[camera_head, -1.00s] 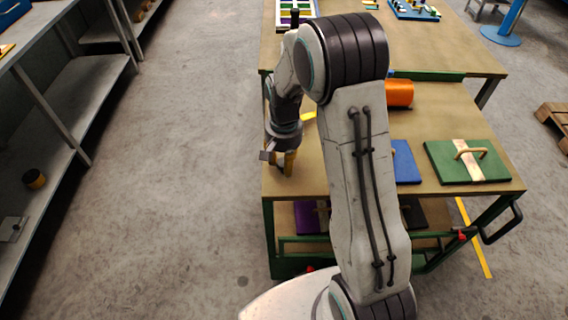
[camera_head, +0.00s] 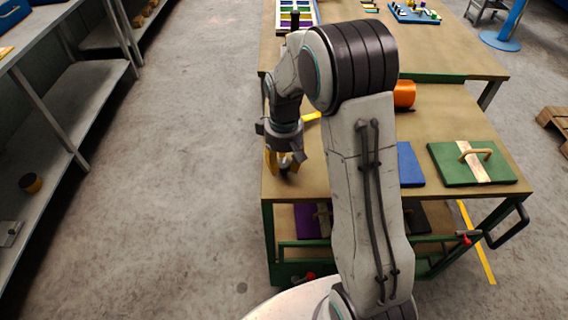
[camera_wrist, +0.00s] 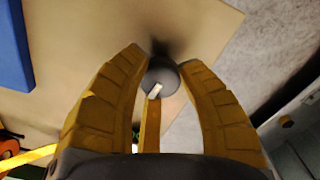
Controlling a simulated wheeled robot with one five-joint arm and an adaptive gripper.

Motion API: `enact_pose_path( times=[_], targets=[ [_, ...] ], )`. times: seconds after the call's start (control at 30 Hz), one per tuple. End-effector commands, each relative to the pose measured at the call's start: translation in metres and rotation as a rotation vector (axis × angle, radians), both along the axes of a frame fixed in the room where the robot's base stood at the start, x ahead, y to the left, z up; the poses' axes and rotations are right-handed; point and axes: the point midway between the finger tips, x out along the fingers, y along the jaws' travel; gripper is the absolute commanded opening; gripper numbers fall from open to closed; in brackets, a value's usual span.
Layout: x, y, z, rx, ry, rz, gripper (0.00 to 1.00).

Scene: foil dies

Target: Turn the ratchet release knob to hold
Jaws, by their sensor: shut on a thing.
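The knob (camera_wrist: 163,75) is a dark grey round piece with a pale mark on its face, seen in the wrist view. The two yellow fingers of my gripper (camera_wrist: 161,58) are closed in on it from both sides. A narrow yellow bar (camera_wrist: 150,128) shows below the knob; I cannot tell what it belongs to. In the head view my gripper (camera_head: 284,167) points down at the near left corner of the wooden bench (camera_head: 350,190), and the knob is mostly hidden there. No hold marking is readable.
On the bench are a blue plate (camera_head: 409,165), a green plate (camera_head: 490,170) with a wooden handle, and an orange cylinder (camera_head: 404,95). The blue plate also shows in the wrist view (camera_wrist: 12,45). Grey shelves (camera_head: 60,105) stand left, beyond open floor.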

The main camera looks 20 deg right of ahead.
Motion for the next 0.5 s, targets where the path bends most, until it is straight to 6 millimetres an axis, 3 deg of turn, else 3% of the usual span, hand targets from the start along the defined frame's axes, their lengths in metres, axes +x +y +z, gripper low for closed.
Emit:
enact_pose_path(
  times=[0.5],
  targets=[
    [-0.0027, 0.0001, -0.0028, 0.001, 0.010, 0.153, 0.03]
  ],
)
